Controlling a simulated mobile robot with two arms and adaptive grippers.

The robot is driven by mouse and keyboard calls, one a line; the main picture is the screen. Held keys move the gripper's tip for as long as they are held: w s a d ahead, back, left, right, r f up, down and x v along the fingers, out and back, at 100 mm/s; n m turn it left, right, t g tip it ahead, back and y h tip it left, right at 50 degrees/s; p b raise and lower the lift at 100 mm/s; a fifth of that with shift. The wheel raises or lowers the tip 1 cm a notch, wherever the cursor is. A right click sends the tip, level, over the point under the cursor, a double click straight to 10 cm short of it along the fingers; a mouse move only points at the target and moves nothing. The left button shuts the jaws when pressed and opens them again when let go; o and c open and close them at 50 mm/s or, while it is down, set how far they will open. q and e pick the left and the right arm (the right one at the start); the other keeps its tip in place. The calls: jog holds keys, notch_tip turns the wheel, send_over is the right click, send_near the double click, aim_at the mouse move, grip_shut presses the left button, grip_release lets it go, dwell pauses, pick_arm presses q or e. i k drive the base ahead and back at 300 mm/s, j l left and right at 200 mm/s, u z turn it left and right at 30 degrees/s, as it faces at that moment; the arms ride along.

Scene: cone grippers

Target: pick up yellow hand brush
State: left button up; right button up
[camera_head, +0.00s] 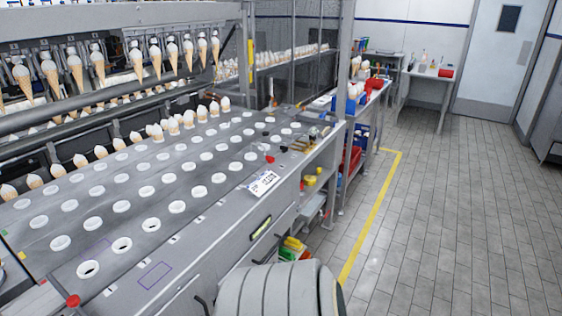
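I cannot single out the yellow hand brush for certain. A small yellowish item (303,146) lies on the far right end of the machine's top, and its shape is too small to make out. Yellow items (311,180) sit lower, at the machine's right end. Another group of yellow, green and red items (293,246) is low beside the machine, partly hidden by a grey ridged shape at the bottom that seems to be part of my own body. Neither my left nor my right gripper shows in the head view.
The ice cream cone machine (215,205) with rows of round holders fills the left. A red knob (73,301) stands at its near edge. Shelving with blue and red items (352,105) stands beyond. The tiled floor (450,220) on the right is clear, up to a door (493,70).

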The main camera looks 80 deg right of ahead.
aim_at(290, 241)
jog(key=z, duration=2.4)
jog(key=l+u, duration=0.1)
jog(key=u, duration=0.4)
jog(key=i+l+u, duration=0.15)
jog(key=l+u, duration=0.25)
jog(key=l, duration=0.25)
jog(key=l+u, duration=0.4)
jog(key=l, duration=0.3)
